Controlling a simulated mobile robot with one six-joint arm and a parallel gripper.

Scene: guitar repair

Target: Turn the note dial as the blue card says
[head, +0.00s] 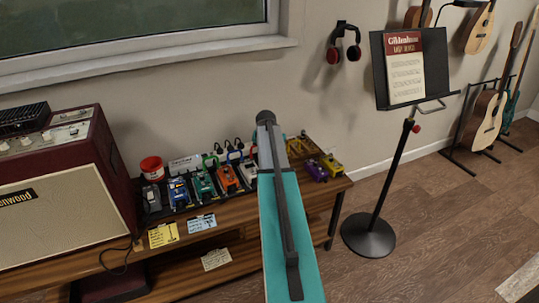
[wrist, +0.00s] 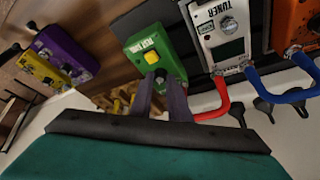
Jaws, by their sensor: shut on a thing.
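In the wrist view, my gripper (wrist: 166,90) is shut on a small dial at the near end of a green box (wrist: 134,49). The fingers cover most of this dial, so its setting is hidden. A yellow knob or light (wrist: 152,57) shows just beyond the fingertips. The white label on the box is too small to read surely. In the head view, a light blue card (head: 201,223) hangs on the front of the wooden bench, its writing too small to read. My arm hides the gripper and the green box there.
A white tuner pedal (wrist: 224,32) and an orange pedal (wrist: 294,22) stand right of the green box in the wrist view, with red and blue cables close by. Purple (wrist: 66,53) and yellow (wrist: 42,71) pedals lie left. A yellow card (head: 163,235) hangs beside the blue one.

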